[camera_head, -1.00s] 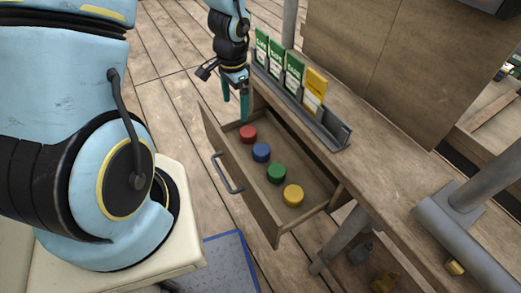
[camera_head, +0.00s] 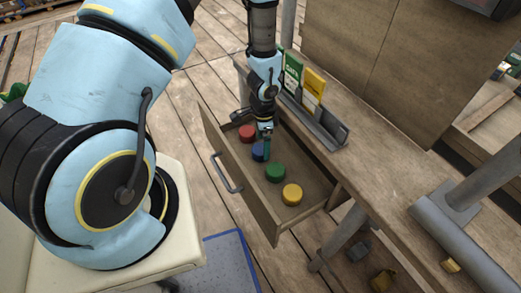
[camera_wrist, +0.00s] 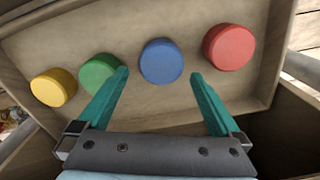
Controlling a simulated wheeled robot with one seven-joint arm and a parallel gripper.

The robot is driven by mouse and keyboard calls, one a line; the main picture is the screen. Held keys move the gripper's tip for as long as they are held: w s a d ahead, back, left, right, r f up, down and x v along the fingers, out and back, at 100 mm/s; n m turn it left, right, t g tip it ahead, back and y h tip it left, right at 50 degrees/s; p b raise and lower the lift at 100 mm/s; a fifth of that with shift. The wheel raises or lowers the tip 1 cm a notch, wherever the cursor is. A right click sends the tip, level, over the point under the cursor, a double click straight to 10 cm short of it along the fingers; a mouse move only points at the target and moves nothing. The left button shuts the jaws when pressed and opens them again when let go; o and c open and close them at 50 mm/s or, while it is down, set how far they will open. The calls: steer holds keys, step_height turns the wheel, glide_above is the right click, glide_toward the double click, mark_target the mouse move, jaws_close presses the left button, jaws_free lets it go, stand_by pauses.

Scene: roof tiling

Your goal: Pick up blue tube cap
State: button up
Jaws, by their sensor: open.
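The blue tube cap (camera_head: 258,153) lies in the open drawer (camera_head: 236,172), between a red cap and a green cap. In the head view my gripper (camera_head: 265,150) is down in the drawer over the blue cap and partly hides it. In the wrist view the blue cap (camera_wrist: 161,61) is in full view, a little beyond the open fingertips and between their lines. My gripper (camera_wrist: 160,75) is open, with both teal fingers apart and nothing between them. The cap appears free of both fingers, though the remaining height gap is hard to judge.
A red cap (camera_head: 247,133), a green cap (camera_head: 275,172) and a yellow cap (camera_head: 292,194) lie in the same drawer. The drawer walls stand close around them. The workbench (camera_head: 385,180) with a rack of cards (camera_head: 313,90) is just right of the arm.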

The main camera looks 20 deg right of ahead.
mark_target(262, 148)
steer(key=shift+w+a+f+p, duration=0.15)
steer(key=shift+f+p, duration=0.15)
steer(key=shift+f, duration=1.5)
steer(key=shift+c, duration=0.2)
steer(key=c, duration=1.2)
